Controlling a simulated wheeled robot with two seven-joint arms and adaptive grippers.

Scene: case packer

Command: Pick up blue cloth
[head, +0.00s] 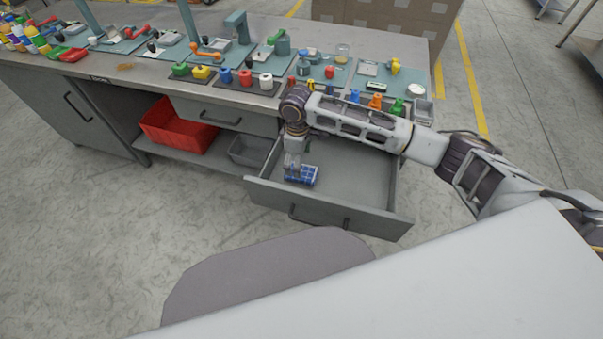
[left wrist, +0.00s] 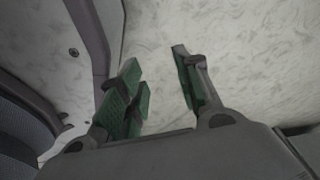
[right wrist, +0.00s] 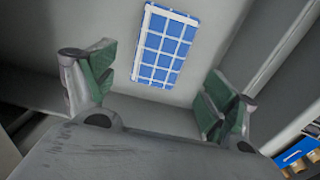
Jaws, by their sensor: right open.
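The blue cloth (head: 301,176), checked with white lines, lies folded in the open drawer (head: 350,208) near its left end. It also shows in the right wrist view (right wrist: 164,46), lying flat on the drawer floor. My right gripper (head: 294,170) is down in the drawer at the cloth's left side in the head view. In the right wrist view its green-padded fingers (right wrist: 153,90) are spread wide, with nothing between them and the cloth beyond. My left gripper (left wrist: 158,85) shows only in the left wrist view, open and empty over the pale floor.
The workbench top (head: 150,72) carries several bottles, coloured jars and tools on mats. A red bin (head: 178,126) and a grey bin (head: 250,150) sit on the shelf left of the drawer. The rest of the drawer floor is clear.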

